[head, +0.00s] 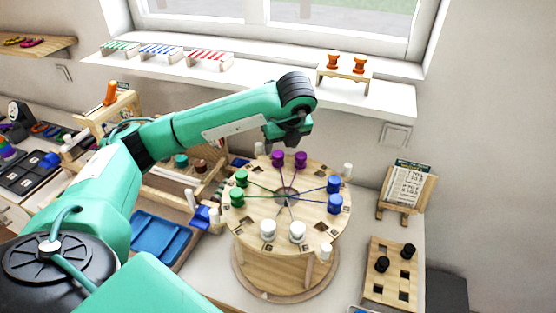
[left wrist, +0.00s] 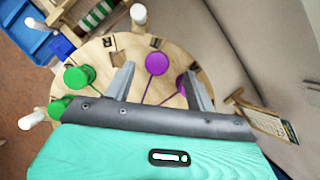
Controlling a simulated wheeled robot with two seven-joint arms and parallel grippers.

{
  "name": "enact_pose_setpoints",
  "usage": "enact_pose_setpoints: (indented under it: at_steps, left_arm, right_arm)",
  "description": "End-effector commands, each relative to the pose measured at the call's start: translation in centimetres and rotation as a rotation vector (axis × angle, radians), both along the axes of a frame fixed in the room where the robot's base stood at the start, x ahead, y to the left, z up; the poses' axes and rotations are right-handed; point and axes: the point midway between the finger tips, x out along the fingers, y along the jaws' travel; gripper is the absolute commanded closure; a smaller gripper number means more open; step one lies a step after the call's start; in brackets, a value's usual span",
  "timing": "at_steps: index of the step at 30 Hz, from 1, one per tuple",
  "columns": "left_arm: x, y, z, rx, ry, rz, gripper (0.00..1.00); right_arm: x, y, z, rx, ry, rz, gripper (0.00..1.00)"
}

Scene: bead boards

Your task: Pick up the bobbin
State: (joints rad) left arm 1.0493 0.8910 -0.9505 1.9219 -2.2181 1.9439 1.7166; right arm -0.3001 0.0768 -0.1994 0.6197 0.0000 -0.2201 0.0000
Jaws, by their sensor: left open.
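A round wooden stand (head: 310,215) carries bobbins in purple, blue, white and green, with threads running to its centre. Two purple bobbins (head: 300,159) (left wrist: 154,62) are at its far side, two green bobbins (head: 237,198) at its left. Two blue bobbins (head: 335,203) are at its right, two white bobbins (head: 297,231) at the front. My left gripper (head: 288,143) is just above the purple bobbins. In the left wrist view its fingers (left wrist: 159,72) are apart and empty. One purple bobbin shows between the fingertips, the other close to the right finger. My right gripper is not in view.
White pegs (head: 326,251) stand around the stand's rim. Orange bobbins (head: 359,64) sit on a small rack on the windowsill. Black bobbins (head: 382,264) stand in a wooden block at right, below a card on an easel (head: 407,185). A blue tray (head: 158,240) lies at left.

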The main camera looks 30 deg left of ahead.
Motion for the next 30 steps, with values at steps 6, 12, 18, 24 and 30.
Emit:
enact_pose_setpoints:
  at_steps: [6, 12, 18, 24, 30]
  left_arm:
    - [0.1, 0.8, -1.3, 0.001, 0.004, 0.002, 0.44]
    - [0.6, 1.7, -3.8, 0.001, 0.003, 0.002, 0.44]
    - [0.9, 1.9, -4.9, -0.002, -0.001, -0.001, 0.44]
    - [0.9, 1.9, -4.9, -0.002, -0.001, -0.001, 0.54]
    - [0.9, 1.9, -4.9, -0.002, -0.001, -0.001, 0.93]
  right_arm:
    - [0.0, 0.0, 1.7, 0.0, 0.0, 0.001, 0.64]
    - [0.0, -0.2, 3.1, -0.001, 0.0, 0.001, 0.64]
    - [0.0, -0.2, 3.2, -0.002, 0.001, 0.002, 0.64]
    - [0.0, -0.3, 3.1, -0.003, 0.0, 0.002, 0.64]
    - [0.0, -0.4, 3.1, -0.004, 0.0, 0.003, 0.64]
